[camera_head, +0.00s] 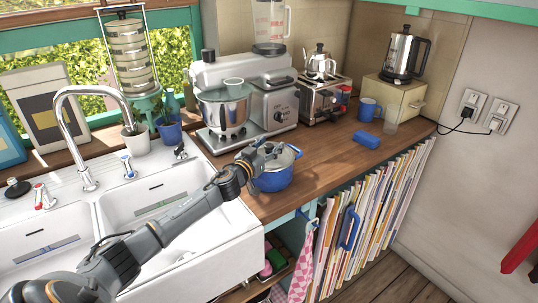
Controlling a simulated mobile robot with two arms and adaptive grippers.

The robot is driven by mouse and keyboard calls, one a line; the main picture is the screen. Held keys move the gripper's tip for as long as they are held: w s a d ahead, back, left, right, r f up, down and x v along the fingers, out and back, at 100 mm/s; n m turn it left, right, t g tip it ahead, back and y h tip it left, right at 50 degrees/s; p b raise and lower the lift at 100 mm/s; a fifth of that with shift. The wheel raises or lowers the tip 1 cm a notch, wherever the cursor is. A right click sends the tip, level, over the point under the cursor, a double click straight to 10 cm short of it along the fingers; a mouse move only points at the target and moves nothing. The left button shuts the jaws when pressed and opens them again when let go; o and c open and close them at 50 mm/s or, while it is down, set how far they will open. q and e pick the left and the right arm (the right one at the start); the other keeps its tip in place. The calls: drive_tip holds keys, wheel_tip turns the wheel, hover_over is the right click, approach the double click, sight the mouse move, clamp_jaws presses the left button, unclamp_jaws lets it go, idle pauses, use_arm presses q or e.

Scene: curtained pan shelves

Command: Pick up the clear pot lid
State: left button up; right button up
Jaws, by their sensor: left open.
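A blue pot (275,180) stands on the wooden counter, just right of the sink. Its clear lid (283,158) appears to rest on top of it, partly hidden behind my left gripper. My left gripper (263,153) is open at the left part of the lid, with its arm reaching across the sink from the lower left. I cannot tell whether the fingers touch the lid or its knob. My right gripper is not in view.
A stand mixer (250,90) with a metal bowl stands behind the pot. A toaster (322,100), a blue mug (370,111) and a blue block (366,139) are farther right. The white double sink (232,232) lies left.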

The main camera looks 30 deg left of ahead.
use_arm(q)
clamp_jaws()
drive_tip(key=shift+r, duration=0.15)
